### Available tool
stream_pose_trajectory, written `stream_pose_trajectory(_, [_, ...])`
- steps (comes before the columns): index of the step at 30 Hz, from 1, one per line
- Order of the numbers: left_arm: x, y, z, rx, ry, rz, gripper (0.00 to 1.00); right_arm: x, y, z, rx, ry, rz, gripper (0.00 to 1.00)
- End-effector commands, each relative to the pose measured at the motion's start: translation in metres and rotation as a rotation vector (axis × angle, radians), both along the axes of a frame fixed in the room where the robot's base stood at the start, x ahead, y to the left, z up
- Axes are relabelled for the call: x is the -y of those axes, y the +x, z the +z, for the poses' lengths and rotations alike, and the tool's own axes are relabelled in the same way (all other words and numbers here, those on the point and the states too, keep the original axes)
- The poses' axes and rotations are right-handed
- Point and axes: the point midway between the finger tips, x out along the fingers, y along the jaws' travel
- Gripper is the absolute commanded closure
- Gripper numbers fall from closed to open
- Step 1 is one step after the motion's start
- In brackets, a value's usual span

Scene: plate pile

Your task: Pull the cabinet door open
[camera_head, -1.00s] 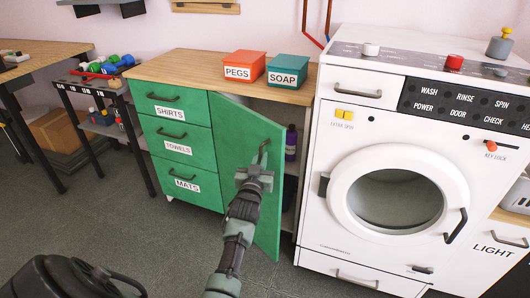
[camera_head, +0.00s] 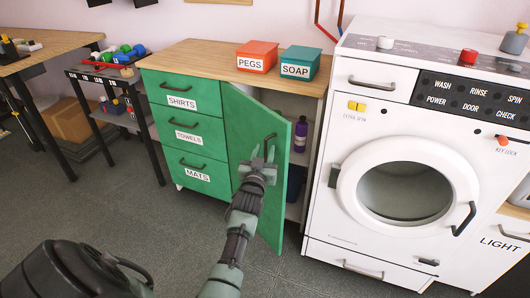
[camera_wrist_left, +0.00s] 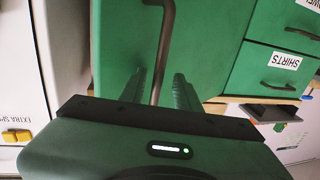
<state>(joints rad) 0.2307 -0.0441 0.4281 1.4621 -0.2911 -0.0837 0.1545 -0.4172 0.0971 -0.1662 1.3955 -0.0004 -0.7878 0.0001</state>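The green cabinet door (camera_head: 255,125) stands ajar, hinged on its left side, with a gap at its right edge showing the inside. Its dark bar handle (camera_head: 270,147) is near the free edge. My left gripper (camera_head: 259,161) is in front of the door at the handle. In the left wrist view, the handle (camera_wrist_left: 164,45) runs between the two spread fingers of the gripper (camera_wrist_left: 160,88), with space visible on both sides. My right gripper is not in view.
A white washing machine (camera_head: 340,225) stands close to the right of the cabinet. Green drawers (camera_head: 190,135) are left of the door. A purple bottle (camera_head: 301,135) stands inside. Boxes for pegs (camera_head: 257,55) and soap (camera_head: 300,63) sit on top. Floor in front is clear.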

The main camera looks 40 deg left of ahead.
Motion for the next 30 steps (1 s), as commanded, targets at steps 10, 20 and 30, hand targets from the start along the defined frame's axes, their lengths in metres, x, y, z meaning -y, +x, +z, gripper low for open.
stream_pose_trajectory(10, [0.006,-0.01,-0.001,-0.003,-0.001,-0.002,0.68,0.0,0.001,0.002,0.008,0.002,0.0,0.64])
stream_pose_trajectory(20, [0.028,-0.059,-0.001,-0.001,-0.002,-0.001,0.68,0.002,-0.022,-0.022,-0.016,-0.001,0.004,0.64])
stream_pose_trajectory(30, [0.033,-0.071,0.0,0.0,-0.001,0.0,0.68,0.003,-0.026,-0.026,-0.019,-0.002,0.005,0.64])
